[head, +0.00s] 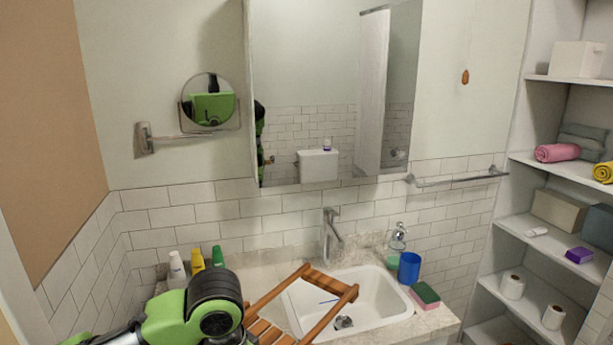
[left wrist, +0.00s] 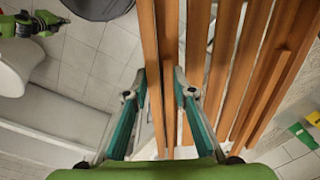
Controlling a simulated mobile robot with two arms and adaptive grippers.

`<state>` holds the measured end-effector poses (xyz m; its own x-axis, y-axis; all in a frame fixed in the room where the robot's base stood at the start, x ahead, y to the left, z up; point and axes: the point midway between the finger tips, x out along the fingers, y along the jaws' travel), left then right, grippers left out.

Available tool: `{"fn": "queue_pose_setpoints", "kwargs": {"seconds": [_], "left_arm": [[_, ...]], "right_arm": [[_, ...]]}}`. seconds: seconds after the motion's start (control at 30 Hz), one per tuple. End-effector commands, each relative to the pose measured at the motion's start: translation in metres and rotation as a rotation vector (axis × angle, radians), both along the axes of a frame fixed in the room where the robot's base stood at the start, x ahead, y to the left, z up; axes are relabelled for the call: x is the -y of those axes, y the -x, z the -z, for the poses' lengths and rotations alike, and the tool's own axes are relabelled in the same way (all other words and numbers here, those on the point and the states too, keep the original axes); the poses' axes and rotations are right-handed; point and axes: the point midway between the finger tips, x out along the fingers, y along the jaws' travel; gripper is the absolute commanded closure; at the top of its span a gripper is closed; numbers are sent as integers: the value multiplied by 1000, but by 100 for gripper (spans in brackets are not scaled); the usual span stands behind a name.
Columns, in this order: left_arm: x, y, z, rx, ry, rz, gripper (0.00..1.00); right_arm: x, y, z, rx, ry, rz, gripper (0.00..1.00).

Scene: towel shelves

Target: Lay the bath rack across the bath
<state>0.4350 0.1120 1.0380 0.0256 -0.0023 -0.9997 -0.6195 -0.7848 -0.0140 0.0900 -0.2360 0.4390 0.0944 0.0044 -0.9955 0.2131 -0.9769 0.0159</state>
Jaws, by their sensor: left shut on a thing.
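The bath rack (head: 278,291) is a brown wooden slatted frame, held tilted above the sink in the head view. Its long slats (left wrist: 200,60) fill the middle and right of the left wrist view. My left gripper (left wrist: 160,82) is shut on one slat, with a teal-padded finger on either side of it. In the head view my green and black left arm hides this gripper and the rack's near left part. I cannot make out the bath for certain in either view.
The white sink (head: 385,308) with its tap (head: 330,235) is under and behind the rack. Several bottles (head: 197,260) stand left on the counter; a blue cup (head: 409,268) and a sponge (head: 425,292) stand right. Shelves (head: 530,235) with towels and rolls line the right wall.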

Motion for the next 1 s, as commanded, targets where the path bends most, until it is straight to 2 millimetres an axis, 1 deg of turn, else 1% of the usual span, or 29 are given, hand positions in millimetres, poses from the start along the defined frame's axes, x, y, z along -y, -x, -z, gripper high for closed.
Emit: {"fn": "queue_pose_setpoints", "kwargs": {"seconds": [0.03,0.1,0.2,0.3,0.4,0.6,0.9,1.0], "left_arm": [[-15,4,-2,9,-2,-88,100],[-30,13,-5,4,-1,-211,100],[-48,26,-8,0,1,-369,100],[-62,38,-10,-7,1,-495,100],[-70,47,-12,-12,1,-586,100],[-78,55,-14,-18,-1,-666,100],[-78,55,-13,-19,-2,-670,100],[-77,56,-9,-21,-1,-669,100]], "right_arm": [[0,2,3,-4,0,0,100],[0,4,5,-6,0,0,100],[0,4,8,-6,0,0,100],[-1,3,9,-5,-1,0,100],[-1,3,10,-5,-1,1,100],[-2,3,11,-4,-1,1,100],[-2,2,11,-2,-2,1,100],[-3,0,11,0,-3,1,100]]}}
